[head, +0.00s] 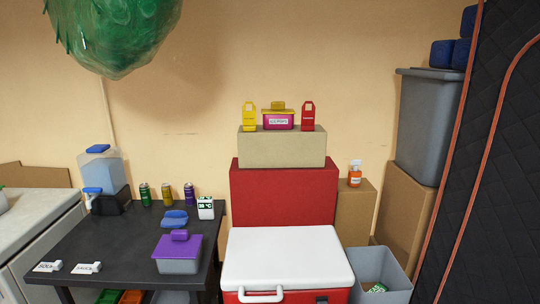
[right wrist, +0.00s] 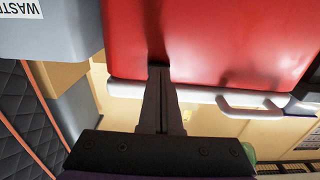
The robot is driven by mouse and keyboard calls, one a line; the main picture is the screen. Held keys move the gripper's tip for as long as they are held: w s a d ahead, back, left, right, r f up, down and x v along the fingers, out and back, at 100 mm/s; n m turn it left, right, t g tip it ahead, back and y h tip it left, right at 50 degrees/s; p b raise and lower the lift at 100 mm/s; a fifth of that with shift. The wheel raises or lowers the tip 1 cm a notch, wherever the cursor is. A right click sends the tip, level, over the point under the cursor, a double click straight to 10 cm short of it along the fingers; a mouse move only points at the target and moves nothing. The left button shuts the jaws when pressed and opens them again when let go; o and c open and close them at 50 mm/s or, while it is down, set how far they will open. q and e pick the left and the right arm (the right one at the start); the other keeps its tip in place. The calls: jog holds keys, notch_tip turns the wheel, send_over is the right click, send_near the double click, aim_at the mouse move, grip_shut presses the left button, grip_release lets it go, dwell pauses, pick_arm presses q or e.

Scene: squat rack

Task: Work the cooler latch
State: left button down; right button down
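The cooler has a red body (right wrist: 215,40) and a white lid (head: 285,255), which lies flat and closed. It stands at the bottom centre of the head view. A white handle (head: 260,297) is on its front, and a small dark latch (head: 321,299) is right of the handle at the frame's bottom edge. In the right wrist view, which is upside down, the handle (right wrist: 250,106) is right of my right gripper (right wrist: 160,70). Its fingers are together, pointing at the red front by the lid edge; contact is unclear. The latch is hidden there, apparently behind the fingers. My left gripper is not in view.
A grey waste bin (head: 398,290) stands right of the cooler. A dark table (head: 130,240) with a purple-lidded box (head: 178,265) and cans is on the left. A red box (head: 285,190) with a tan box (head: 282,150) on it rises behind the cooler. A black padded panel (head: 490,170) borders the right.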

jog(key=shift+r, duration=0.1)
dwell(0.3)
jog(key=shift+s+r, duration=0.2)
jog(key=shift+r, duration=0.4)
jog(key=shift+r+p, duration=0.15)
jog(key=shift+p, duration=0.15)
jog(key=shift+r, duration=0.65)
jog(key=shift+r+p, duration=0.1)
jog(key=shift+p, duration=0.2)
jog(key=s+b, duration=0.3)
jog(key=s, duration=0.4)
jog(key=shift+f, duration=0.25)
dwell(0.5)
jog(key=shift+d, duration=0.15)
